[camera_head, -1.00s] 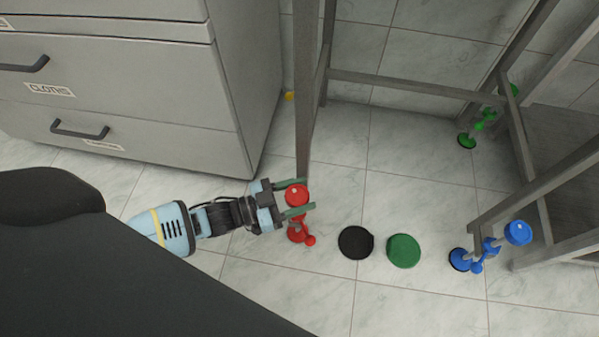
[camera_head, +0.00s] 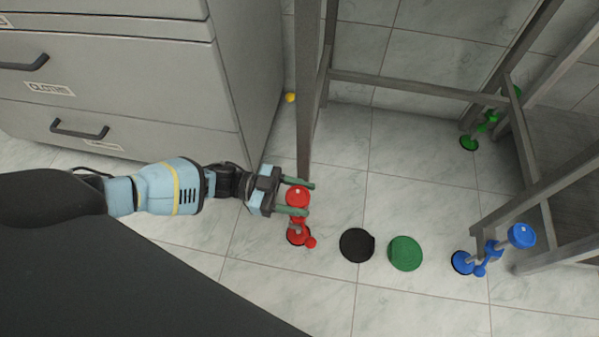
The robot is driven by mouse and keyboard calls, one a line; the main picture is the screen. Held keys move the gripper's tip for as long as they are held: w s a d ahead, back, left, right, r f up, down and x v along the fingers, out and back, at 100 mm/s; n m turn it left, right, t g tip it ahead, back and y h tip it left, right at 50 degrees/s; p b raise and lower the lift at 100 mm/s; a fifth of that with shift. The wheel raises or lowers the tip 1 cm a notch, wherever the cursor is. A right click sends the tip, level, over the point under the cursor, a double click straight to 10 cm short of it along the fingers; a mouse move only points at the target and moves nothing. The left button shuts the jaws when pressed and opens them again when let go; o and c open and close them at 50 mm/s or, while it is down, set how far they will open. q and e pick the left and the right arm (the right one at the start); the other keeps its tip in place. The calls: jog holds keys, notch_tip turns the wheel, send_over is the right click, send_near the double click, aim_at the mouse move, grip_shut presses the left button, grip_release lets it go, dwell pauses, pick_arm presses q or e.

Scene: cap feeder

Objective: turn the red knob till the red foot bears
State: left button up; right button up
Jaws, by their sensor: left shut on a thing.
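The red knob (camera_head: 297,197) with a small pale mark on top is at the foot of the near-left leg of the grey metal frame (camera_head: 305,110). My left gripper (camera_head: 300,197) comes from the left and is shut on the red knob, one green finger on its far side and one on its near side. The red foot (camera_head: 298,236) shows just below the knob, low over the floor; I cannot tell whether it touches. The stem between them is partly hidden by the knob and near finger. My right gripper is not in view.
A black disc (camera_head: 357,245) and a green disc (camera_head: 405,253) lie on the tiles to the right. A blue knob and foot (camera_head: 521,236) and a green foot (camera_head: 469,143) are at other legs. A grey drawer cabinet (camera_head: 130,90) stands left.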

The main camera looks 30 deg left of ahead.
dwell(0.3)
pick_arm(q)
jog(key=o, duration=1)
jog(key=shift+c, duration=0.2)
jog(key=p+v, duration=0.1)
jog(key=v, duration=0.6)
jog(key=shift+a+p, duration=0.35)
jog(key=shift+a, duration=0.05)
jog(key=shift+s, duration=0.1)
